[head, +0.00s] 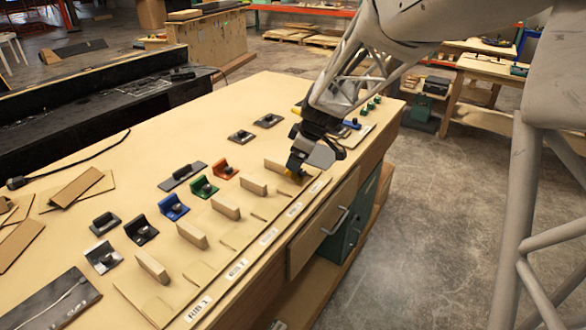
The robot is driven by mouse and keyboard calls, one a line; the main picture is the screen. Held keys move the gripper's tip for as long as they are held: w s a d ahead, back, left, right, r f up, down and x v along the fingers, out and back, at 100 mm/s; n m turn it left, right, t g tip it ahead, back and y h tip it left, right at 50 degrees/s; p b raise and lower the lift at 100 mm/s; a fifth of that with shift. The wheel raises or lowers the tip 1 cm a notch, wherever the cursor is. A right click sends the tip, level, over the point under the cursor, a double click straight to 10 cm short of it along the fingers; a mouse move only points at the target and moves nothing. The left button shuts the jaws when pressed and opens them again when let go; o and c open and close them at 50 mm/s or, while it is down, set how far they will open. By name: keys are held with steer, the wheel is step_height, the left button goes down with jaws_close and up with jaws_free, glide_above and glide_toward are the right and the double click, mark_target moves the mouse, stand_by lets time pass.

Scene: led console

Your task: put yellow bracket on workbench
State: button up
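A small patch of yellow (297,175), which may be the yellow bracket, shows at the tip of my gripper (301,168), low over the right part of the workbench (262,110). The gripper's dark fingers hide most of it. I cannot tell whether the fingers grip it or whether it touches the bench. Another bit of yellow (296,111) shows farther back, beside my arm, mostly hidden.
Blue (172,209), green (203,190) and orange (225,170) brackets stand in a row with black and grey ones. Upright wooden blocks (192,235) line the labelled front strip. A cable (75,171) lies at left.

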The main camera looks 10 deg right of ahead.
steer(key=shift+f, duration=0.1)
steer(key=shift+x, duration=2.55)
steer(key=shift+w, duration=0.15)
steer(key=c, duration=1.1)
steer(key=shift+c, duration=0.2)
steer(key=shift+r, duration=1)
step_height(320, 180, up, 2)
steer(key=shift+r, duration=0.1)
steer(key=s+r, duration=0.1)
steer(key=s, duration=1.5)
steer(key=shift+d, duration=0.25)
